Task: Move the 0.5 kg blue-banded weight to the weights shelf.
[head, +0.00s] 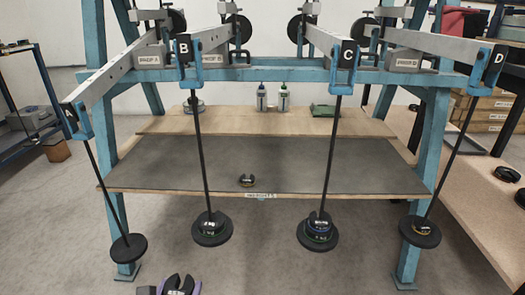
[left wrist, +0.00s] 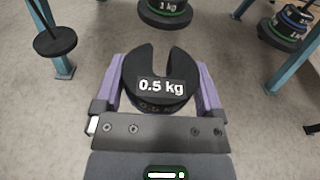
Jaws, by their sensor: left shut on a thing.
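The 0.5 kg weight (left wrist: 158,85) is a black slotted disc with a white "0.5 kg" label, its slot facing away from me. My left gripper (left wrist: 160,90) is shut on it, purple fingers on either side. Its band is mostly hidden; its colour is hard to tell. In the head view the weight (head: 180,283) and my left gripper (head: 175,289) show at the bottom edge, in front of the frame. The weights shelf (head: 160,173) is the low grey-topped board with a label on its front edge. A small slotted weight (head: 247,181) lies on it. My right gripper is not in view.
Rods hang from levers B (head: 183,48), C (head: 348,54) and D (head: 497,58), with weights on their plates in front of the shelf. The leftmost hanger plate (head: 128,248) looks empty. Blue posts (head: 425,170) flank the shelf. Much of the shelf top is bare.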

